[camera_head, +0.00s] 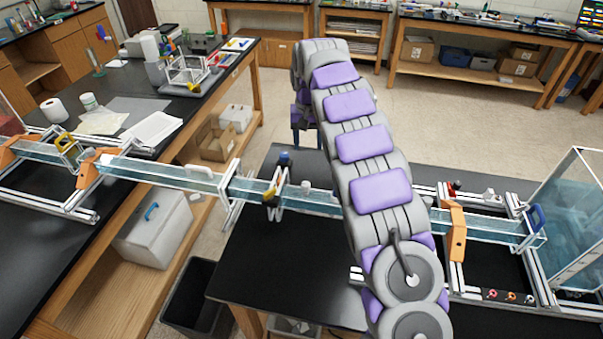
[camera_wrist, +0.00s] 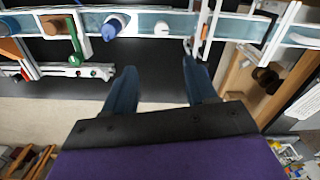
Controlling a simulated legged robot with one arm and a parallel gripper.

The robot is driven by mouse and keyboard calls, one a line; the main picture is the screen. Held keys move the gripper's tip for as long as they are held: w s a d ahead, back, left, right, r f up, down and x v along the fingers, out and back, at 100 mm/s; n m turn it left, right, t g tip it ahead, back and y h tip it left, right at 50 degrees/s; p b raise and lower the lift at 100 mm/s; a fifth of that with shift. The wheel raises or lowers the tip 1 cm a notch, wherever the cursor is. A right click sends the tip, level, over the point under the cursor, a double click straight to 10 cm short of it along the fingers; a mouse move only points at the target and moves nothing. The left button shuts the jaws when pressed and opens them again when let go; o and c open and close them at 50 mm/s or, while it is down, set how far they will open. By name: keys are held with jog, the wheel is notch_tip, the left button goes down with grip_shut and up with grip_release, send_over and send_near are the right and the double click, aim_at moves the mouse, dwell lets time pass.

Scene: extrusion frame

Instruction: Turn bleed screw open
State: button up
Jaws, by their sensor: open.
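A clear water channel (camera_head: 315,203) runs across the black bench, with fittings along it. In the wrist view, the same channel (camera_wrist: 228,27) crosses the top. A blue knob (camera_wrist: 115,27) and a small white round cap (camera_wrist: 161,28) stand on it, with a green lever (camera_wrist: 75,40) at left. I cannot tell which fitting is the bleed screw. My gripper (camera_wrist: 161,72) is open and empty. Its two blue fingers are apart, short of the channel, with the white cap beyond the gap. In the head view my arm hides part of the channel.
Orange clamps (camera_head: 457,232) and metal rails flank the channel. A clear tank (camera_head: 575,225) stands at right. A wooden side bench (camera_head: 150,190) with labware is at left. The floor behind my arm is clear.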

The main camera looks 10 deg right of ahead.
aim_at(306, 183)
notch_tip(306, 183, down, 18)
jog(key=shift+w+a+r, duration=0.1)
jog(key=shift+a+r, duration=0.05)
jog(key=shift+r, duration=0.1)
dwell(0.4)
jog(key=c, duration=1.1)
jog(key=shift+o, duration=0.2)
